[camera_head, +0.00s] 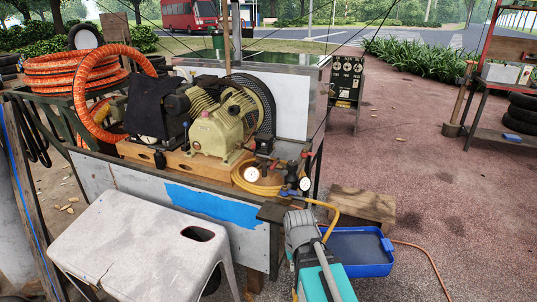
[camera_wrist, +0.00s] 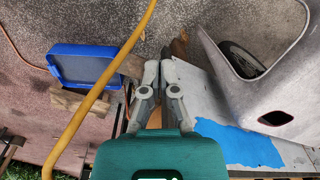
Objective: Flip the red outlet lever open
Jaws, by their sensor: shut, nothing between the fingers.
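The compressor (camera_head: 222,125) stands on the cart, with a dark valve and regulator assembly (camera_head: 264,146) at its right end. A small reddish part (camera_head: 305,155) shows at the cart's right edge; it is too small to tell whether it is the outlet lever or how it is set. My gripper (camera_head: 297,214) is in front of the cart's right corner, below the gauges and apart from the reddish part. In the wrist view my gripper (camera_wrist: 164,62) is shut and empty, its fingers pointing away from the camera. No red lever shows clearly in that view.
Two round gauges, left (camera_head: 251,174) and right (camera_head: 305,184), sit near a coiled yellow hose (camera_head: 258,182). The hose (camera_wrist: 97,90) crosses the wrist view left of my fingers. A white stool (camera_head: 130,235), blue tray (camera_head: 352,250) and wooden block (camera_head: 362,203) stand nearby.

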